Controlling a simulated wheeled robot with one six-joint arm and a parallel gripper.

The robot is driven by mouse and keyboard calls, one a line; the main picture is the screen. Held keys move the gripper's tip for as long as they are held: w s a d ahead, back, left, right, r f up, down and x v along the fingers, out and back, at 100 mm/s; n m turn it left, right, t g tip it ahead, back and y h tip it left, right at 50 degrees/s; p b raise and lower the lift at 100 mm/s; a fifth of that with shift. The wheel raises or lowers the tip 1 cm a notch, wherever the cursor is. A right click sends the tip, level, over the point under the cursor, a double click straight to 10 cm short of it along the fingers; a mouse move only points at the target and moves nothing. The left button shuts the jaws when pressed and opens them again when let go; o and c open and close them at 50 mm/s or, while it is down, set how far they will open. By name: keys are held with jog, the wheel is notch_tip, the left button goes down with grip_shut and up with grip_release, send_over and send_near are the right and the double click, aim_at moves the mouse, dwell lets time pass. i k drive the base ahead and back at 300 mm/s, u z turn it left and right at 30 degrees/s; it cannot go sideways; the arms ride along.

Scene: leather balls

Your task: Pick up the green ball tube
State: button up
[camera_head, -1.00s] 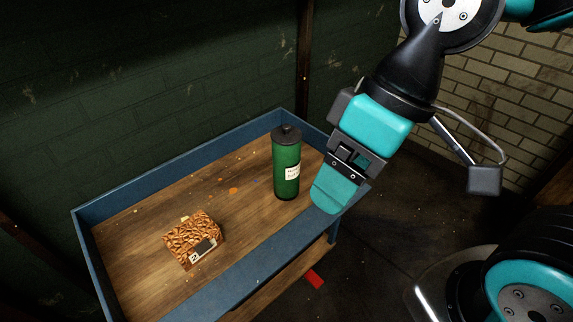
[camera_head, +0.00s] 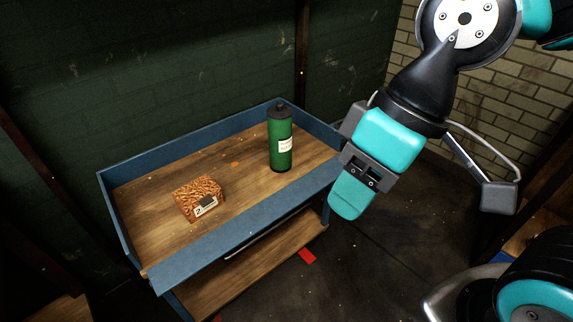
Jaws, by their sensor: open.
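The green ball tube (camera_head: 280,140) is a tall green cylinder with a black cap and a white label. It stands upright on the wooden top of a blue-rimmed cart (camera_head: 226,240), near the back right corner. My gripper (camera_head: 350,198) is to the right of the tube, past the cart's right edge, pointing down and left. It is apart from the tube and holds nothing that I can see. Its fingers line up in this view, so the gap between them is hidden.
A brown patterned box (camera_head: 199,198) with a white label sits on the cart to the left of the tube. The cart has a raised blue rim and a lower wooden shelf (camera_head: 250,268). A dark green brick wall stands behind it. A red piece (camera_head: 307,256) lies on the floor.

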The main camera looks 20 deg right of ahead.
aim_at(279, 131)
jog(key=u, duration=0.4)
jog(key=i, duration=1.1)
jog(key=u, duration=0.25)
